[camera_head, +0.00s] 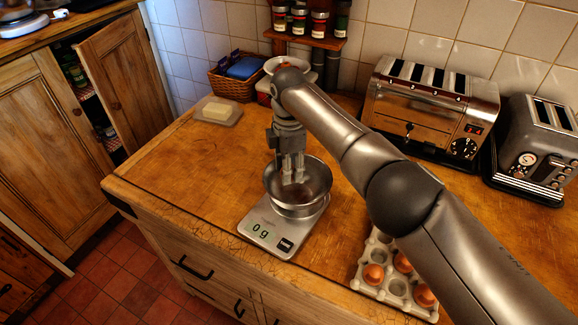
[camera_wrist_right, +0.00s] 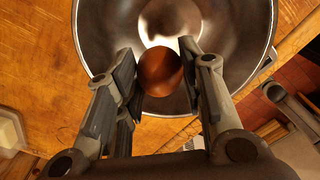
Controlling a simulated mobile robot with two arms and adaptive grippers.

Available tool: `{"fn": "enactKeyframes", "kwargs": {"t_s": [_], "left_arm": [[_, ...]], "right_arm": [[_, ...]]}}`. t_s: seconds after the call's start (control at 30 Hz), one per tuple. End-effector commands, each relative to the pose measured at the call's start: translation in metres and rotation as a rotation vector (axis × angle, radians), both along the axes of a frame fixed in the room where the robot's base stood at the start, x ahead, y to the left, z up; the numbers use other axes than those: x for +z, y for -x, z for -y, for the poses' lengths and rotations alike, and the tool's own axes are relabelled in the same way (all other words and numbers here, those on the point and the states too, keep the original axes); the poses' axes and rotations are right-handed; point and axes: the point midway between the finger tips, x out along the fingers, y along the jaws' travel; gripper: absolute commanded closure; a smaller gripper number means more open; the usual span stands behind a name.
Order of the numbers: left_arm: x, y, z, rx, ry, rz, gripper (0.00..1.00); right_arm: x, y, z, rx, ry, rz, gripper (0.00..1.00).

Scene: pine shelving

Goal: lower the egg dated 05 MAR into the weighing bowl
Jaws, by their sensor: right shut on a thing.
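The metal weighing bowl (camera_head: 313,182) stands on a scale (camera_head: 267,226) whose display reads 0 g. My right gripper (camera_head: 293,178) points down into the mouth of the bowl. In the wrist view my right gripper (camera_wrist_right: 160,85) is shut on a brown egg (camera_wrist_right: 160,72), with one finger on each side. The bowl (camera_wrist_right: 245,45) lies around and beneath the egg in that view. No date shows on the visible side of the egg. In the head view the egg is hidden by the fingers. My left gripper is not in view.
An egg tray (camera_head: 367,291) with several brown eggs sits at the front right, partly behind my right arm. Two toasters (camera_head: 425,105) stand at the back right. A butter dish (camera_head: 217,111) and a wicker basket (camera_head: 232,86) are at the back left. The counter left of the scale is clear.

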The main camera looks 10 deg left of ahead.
Motion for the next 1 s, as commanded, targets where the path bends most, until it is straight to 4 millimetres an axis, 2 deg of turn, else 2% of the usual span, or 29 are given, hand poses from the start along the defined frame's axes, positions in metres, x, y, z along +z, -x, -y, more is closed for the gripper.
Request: {"fn": "enactKeyframes", "kwargs": {"t_s": [1.0], "left_arm": [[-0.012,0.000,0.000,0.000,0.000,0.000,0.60]], "right_arm": [[-0.016,0.000,0.000,0.000,0.000,0.000,0.72]]}}
